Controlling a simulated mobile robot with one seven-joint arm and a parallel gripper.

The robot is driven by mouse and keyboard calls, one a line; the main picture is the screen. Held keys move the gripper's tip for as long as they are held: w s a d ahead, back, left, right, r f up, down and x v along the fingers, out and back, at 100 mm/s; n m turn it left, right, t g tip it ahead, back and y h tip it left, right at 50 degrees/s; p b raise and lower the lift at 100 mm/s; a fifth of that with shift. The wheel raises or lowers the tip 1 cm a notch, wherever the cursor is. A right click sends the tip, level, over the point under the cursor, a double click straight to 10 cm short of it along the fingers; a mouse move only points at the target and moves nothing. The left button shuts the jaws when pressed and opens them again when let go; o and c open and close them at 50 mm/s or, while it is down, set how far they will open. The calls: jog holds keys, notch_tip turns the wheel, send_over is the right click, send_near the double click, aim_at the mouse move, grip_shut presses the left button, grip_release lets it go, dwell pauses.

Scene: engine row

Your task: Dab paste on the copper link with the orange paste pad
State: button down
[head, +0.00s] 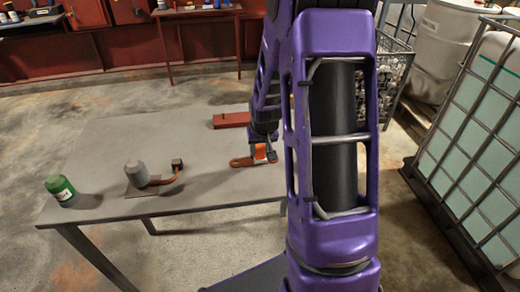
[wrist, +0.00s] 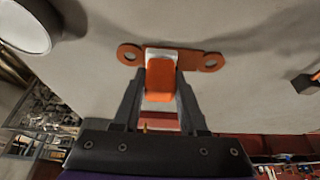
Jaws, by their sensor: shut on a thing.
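The copper link (head: 243,162) is a flat orange-brown bar lying on the grey table. In the wrist view the link (wrist: 129,54) shows a rounded, holed eye at each end. My gripper (head: 265,153) is above the link, shut on the orange paste pad (wrist: 160,80). The pad is an orange block with a pale band at its far end, which overlaps the link's middle. I cannot tell if the pad touches the link. The pad hides part of the link.
On the table (head: 110,150), a red block (head: 231,120) lies behind the gripper. To the left are a grey jar-like thing (head: 136,173) on a plate, a curved copper piece with a dark block (head: 177,164), and a green bottle (head: 61,188). A caged tank (head: 480,150) stands at right.

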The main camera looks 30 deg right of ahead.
jog(key=shift+f+b, duration=0.35)
jog(key=shift+f, duration=0.1)
